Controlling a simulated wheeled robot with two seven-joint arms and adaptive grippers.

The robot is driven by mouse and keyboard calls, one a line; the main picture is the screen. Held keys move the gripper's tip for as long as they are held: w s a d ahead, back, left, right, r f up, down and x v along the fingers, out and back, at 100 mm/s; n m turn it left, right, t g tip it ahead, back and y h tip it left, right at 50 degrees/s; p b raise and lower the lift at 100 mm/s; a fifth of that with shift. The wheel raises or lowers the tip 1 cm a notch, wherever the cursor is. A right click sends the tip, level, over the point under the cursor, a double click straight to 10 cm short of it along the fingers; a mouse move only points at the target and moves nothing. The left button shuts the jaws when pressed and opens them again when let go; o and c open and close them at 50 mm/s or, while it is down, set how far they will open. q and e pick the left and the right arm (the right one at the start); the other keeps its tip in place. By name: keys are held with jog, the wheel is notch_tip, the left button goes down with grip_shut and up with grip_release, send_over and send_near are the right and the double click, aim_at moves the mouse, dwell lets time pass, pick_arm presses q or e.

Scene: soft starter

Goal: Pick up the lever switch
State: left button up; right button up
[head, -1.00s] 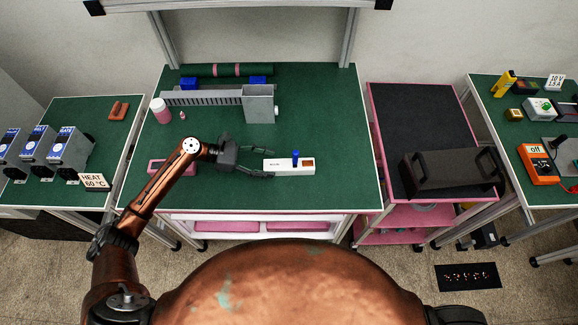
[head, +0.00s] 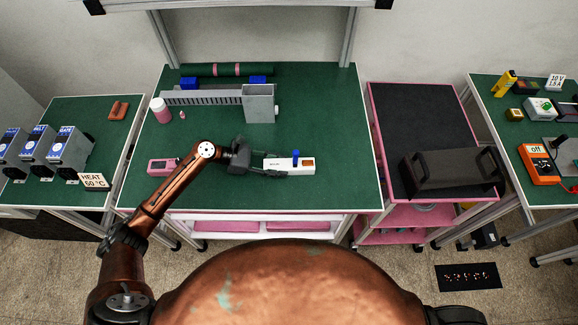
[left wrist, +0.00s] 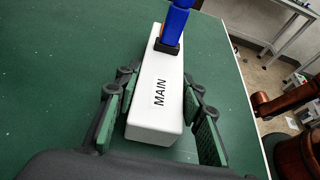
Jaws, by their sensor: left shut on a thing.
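In the left wrist view the fingers of my left gripper (left wrist: 162,105) lie along both long sides. My right gripper is not in view.
A pink device (head: 163,166) lies left of the switch. A grey slotted rail (head: 205,98), a grey box (head: 259,104) and a pink-and-white bottle (head: 160,110) stand farther back. The bench right of the switch is clear. A black case (head: 455,172) sits on the pink cart.

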aim_at(279, 166)
pick_arm(q)
grip_shut()
jog(key=shift+r, duration=0.1)
jog(key=shift+r, duration=0.2)
jog(key=r, duration=0.2)
jog(key=r+p, duration=0.1)
jog(key=shift+s+r, duration=0.2)
jog(key=shift+s, duration=0.05)
jog(key=s+r+p, duration=0.3)
jog(key=s+r, duration=0.6)
jog(key=s, duration=0.4)
jog(key=shift+s+d, duration=0.25)
jog(key=shift+d, duration=0.2)
